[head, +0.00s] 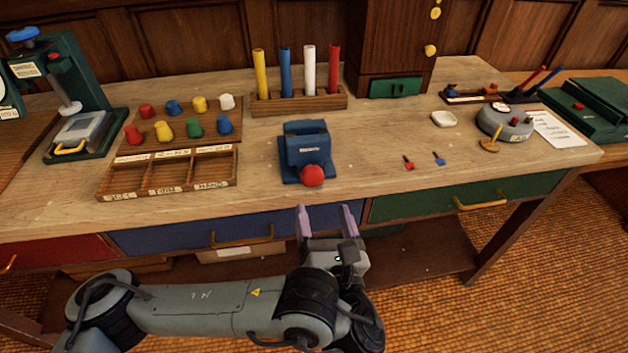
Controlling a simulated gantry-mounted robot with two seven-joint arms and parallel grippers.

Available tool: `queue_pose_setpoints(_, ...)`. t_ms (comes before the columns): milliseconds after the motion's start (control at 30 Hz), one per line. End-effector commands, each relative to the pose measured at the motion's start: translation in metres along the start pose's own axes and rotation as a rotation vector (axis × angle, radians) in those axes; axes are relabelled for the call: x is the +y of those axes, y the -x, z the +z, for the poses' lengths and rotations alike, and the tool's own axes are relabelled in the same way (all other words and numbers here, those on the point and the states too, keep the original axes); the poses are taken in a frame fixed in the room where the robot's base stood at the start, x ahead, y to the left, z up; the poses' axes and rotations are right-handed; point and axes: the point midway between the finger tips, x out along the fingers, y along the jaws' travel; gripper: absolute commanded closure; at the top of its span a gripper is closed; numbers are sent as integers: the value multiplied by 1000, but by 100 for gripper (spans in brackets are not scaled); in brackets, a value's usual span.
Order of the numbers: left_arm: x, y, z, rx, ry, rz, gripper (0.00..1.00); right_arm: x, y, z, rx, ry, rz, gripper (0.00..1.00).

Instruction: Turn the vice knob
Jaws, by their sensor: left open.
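The blue vice (306,146) stands on the wooden bench near its front edge, at the middle of the head view. Its round red knob (312,175) faces the front of the bench. My left gripper (324,213) is open and empty, with its two purple fingers pointing up toward the bench. In the picture it is just below the knob, in front of the bench edge and apart from the knob. My right gripper does not show.
A labelled wooden tray (168,174) and several coloured pegs lie left of the vice. A rack (299,99) of coloured tubes stands behind it. Small red (408,162) and blue (439,158) pieces lie to the right. The bench beside the vice's right is clear.

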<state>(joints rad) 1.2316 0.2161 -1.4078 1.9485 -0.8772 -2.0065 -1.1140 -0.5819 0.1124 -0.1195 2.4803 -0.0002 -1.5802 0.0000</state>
Motion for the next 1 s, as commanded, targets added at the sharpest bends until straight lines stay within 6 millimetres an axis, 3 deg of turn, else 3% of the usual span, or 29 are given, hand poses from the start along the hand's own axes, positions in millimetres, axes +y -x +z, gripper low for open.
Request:
queue_pose_setpoints(267,0,-20,-5,11,0,-1,25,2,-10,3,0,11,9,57)
queue_pose_setpoints(400,1,-50,-6,2,-4,4,25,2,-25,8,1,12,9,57)
queue_pose_setpoints(600,0,-79,-5,2,-4,0,25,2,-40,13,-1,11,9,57)
queue_pose_setpoints(1000,1,-100,-3,6,-2,-2,25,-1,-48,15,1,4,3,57)
